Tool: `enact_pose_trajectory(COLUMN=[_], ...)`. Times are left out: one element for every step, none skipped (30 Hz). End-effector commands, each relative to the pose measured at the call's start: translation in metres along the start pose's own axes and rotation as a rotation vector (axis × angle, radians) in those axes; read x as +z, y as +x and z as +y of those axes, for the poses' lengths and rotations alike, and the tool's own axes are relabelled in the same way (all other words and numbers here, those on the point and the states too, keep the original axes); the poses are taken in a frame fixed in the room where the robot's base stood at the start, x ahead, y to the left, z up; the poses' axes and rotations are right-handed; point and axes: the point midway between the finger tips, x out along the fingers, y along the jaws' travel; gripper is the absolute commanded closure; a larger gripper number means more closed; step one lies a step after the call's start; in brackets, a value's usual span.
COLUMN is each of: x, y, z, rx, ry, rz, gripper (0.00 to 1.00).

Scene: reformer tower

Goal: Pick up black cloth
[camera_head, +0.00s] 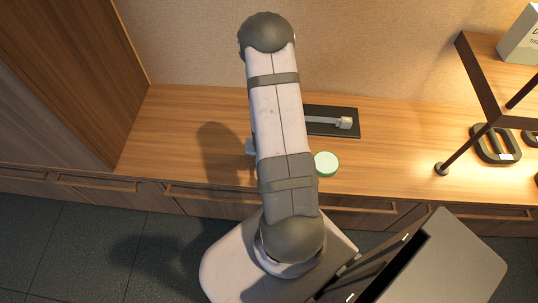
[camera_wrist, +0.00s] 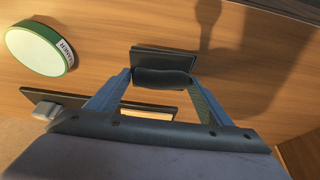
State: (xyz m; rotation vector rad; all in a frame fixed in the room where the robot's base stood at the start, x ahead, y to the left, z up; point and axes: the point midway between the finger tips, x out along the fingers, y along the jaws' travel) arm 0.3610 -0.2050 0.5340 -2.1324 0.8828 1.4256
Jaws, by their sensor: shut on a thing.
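The black cloth (camera_wrist: 163,76) is a small dark folded piece on the wooden counter, in the upper middle of the wrist view. My gripper (camera_wrist: 163,82) is shut on it, with one finger at each side and the near part of the cloth bunched between the tips. A flat dark part of it shows just beyond the tips. I cannot tell whether the cloth is clear of the counter. In the head view my arm hides both the cloth and the gripper tips.
A green-rimmed round tin (camera_head: 326,163) stands close by, also in the wrist view (camera_wrist: 38,48). A black tray (camera_head: 316,128) with a pale tool lies behind it. A dark-framed shelf (camera_head: 480,80) stands at the right. The counter's left part (camera_head: 170,130) is clear.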

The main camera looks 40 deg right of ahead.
Motion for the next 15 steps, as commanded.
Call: enact_pose_trajectory(x=[-0.004, -0.006, -0.009, -0.011, -0.013, -0.015, -0.017, -0.019, -0.021, -0.022, -0.024, -0.026, -0.028, -0.029, -0.030], y=[-0.008, -0.012, -0.018, -0.023, -0.028, -0.033, -0.038, -0.043, -0.048, -0.052, -0.056, -0.060, -0.064, -0.067, -0.070], z=[0.000, 0.000, 0.000, 0.000, 0.000, 0.000, 0.000, 0.000, 0.000, 0.000, 0.000, 0.000, 0.000, 0.000, 0.000], rx=[-0.001, -0.001, -0.001, -0.001, -0.001, -0.001, -0.001, 0.000, 0.000, 0.000, -0.001, 0.000, 0.000, 0.000, 0.000], ry=[0.001, 0.001, 0.001, 0.001, 0.001, 0.001, 0.001, 0.001, 0.001, 0.001, 0.000, 0.001, 0.001, 0.001, 0.000], rz=[0.003, 0.003, 0.005, 0.004, 0.004, 0.005, 0.005, 0.004, 0.004, 0.004, 0.004, 0.003, 0.004, 0.004, 0.002], gripper=[0.48, 0.48, 0.48, 0.48, 0.48, 0.48, 0.48, 0.48, 0.48, 0.48, 0.48, 0.48, 0.48, 0.48, 0.48])
